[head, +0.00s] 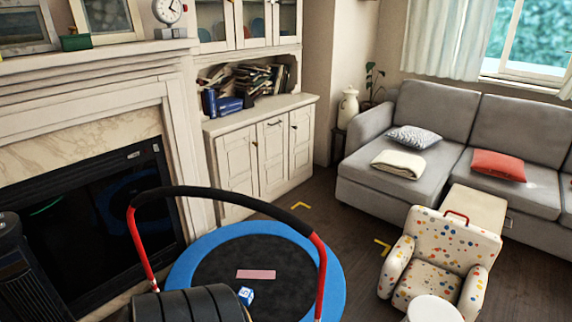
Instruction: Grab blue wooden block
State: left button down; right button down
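A small blue block (246,295) with a white mark on its face lies on the black bed of a blue-rimmed mini trampoline (182,268), near the bottom of the head view. A dark ribbed shape comes up from the bottom edge just left of the block; I cannot tell what it is. I see no fingers of my left or right gripper in this view. Nothing is seen holding the block.
The trampoline has a handlebar (232,194) with red posts. A pink flat piece (256,274) lies on its bed. A spotted armchair (443,252) and a white round stool (433,309) stand right. A grey sofa (375,173) is behind.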

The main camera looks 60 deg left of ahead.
aim_at(245, 295)
jog(key=u, duration=2.4)
